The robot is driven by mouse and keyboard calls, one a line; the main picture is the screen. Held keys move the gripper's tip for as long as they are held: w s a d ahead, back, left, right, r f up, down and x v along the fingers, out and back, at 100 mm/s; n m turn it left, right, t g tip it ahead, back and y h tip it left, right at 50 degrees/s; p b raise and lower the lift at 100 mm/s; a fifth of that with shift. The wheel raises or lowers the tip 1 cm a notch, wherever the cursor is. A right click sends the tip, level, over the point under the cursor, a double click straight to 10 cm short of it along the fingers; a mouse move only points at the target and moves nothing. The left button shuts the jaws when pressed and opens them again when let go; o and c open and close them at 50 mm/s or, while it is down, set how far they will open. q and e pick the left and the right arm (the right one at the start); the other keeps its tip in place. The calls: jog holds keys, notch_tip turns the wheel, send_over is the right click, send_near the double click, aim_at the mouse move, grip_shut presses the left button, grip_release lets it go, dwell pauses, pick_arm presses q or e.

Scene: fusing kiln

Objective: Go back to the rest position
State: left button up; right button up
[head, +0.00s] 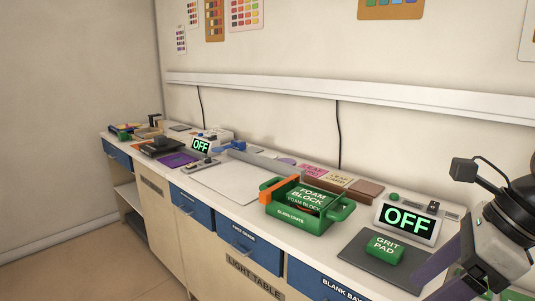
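My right arm comes in at the lower right corner. Part of its gripper (452,275) shows there, with grey-purple fingers, in front of the counter and near the dark mat. Its fingertips are partly cut off by the frame, so I cannot tell whether it is open or shut. My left gripper is not in view. A green crate (290,216) labelled for foam blocks stands on the counter. A green grit pad (384,247) lies on a dark grey mat (360,262) to the left of my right gripper.
A long white counter (225,184) runs along the wall with blue drawers (245,241) below. An OFF display (408,220) stands behind the mat, and another OFF display (201,146) is farther left. A wall ledge (330,96) runs above. Floor (80,275) is free at lower left.

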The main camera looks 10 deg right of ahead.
jog(key=a+m+g+y, duration=0.1)
jog(key=a+g+y, duration=0.2)
jog(key=a+y, duration=0.9)
jog(key=w+a+m+t+y, duration=0.3)
jog(key=w+a+m+t, duration=0.2)
jog(key=m+t, duration=0.6)
jog(key=w+d+f+m+t+h, duration=0.2)
jog(key=d+f+m+t+h, duration=0.15)
jog(key=f+m+h, duration=0.6)
jog(key=w+d+f+m+t+h, duration=0.15)
jog(key=d+f+m+h, duration=0.35)
jog(key=f+m, duration=0.85)
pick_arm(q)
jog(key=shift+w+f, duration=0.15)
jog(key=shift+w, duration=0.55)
pick_arm(e)
jog(key=s+a+f+m+g+h, duration=0.1)
jog(key=s+f+m+g, duration=0.6)
jog(key=s+f, duration=1)
notch_tip(320, 180, down, 2)
jog(key=shift+f+m+h, duration=0.25)
jog(key=shift+m+h, duration=0.35)
jog(key=shift+h, duration=0.25)
